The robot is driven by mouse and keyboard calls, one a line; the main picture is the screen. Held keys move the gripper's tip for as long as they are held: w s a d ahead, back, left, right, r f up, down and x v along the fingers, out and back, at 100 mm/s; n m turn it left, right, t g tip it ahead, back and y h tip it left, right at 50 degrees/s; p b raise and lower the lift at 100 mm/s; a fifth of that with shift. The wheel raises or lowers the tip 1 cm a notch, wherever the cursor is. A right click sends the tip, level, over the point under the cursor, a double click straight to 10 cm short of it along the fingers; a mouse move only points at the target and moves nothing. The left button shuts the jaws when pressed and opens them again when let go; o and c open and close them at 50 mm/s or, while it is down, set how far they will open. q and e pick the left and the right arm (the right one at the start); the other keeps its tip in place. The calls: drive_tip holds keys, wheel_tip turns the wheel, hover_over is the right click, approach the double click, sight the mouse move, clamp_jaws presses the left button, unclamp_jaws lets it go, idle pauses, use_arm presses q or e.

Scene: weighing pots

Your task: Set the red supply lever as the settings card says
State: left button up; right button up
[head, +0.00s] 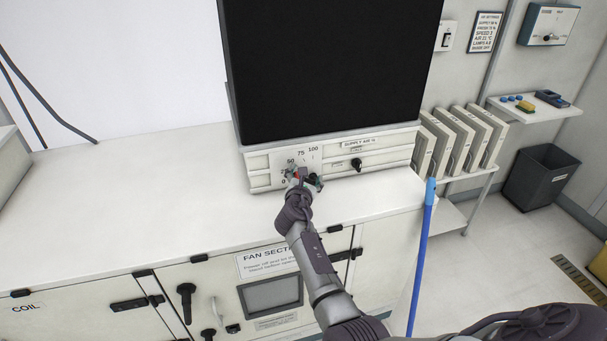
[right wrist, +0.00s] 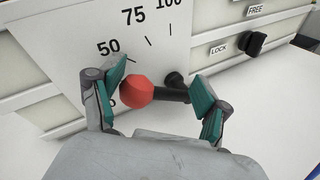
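The red supply lever has a red knob (right wrist: 137,90) on a black rod that points left from its pivot, in the right wrist view. The knob sits a little below the 50 tick and covers part of the scale. The scale plate (right wrist: 70,75) shows 50, 75 and 100. My right gripper (right wrist: 160,88) is open, with one teal fingertip left of the knob and the other right of the rod; I cannot tell if either touches. In the head view my right gripper (head: 303,179) partly hides the lever. The settings card (head: 487,32) hangs on the wall, its print small. My left gripper is out of view.
A black knob (head: 356,164) marked LOCK and FREE is right of the scale. A large dark panel (head: 330,70) rises above it. The white counter (head: 130,200) is clear to the left. A blue pole (head: 424,250) stands by the counter's right end.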

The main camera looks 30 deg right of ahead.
drive_tip(key=shift+r, duration=0.2)
drive_tip(key=shift+a, duration=0.2)
drive_tip(key=shift+s+a+r, duration=0.1)
drive_tip(key=shift+s+a, duration=0.05)
drive_tip(key=shift+a, duration=0.1)
drive_tip(key=v, duration=1.1)
drive_tip(key=shift+s, duration=0.25)
drive_tip(key=shift+d, duration=0.1)
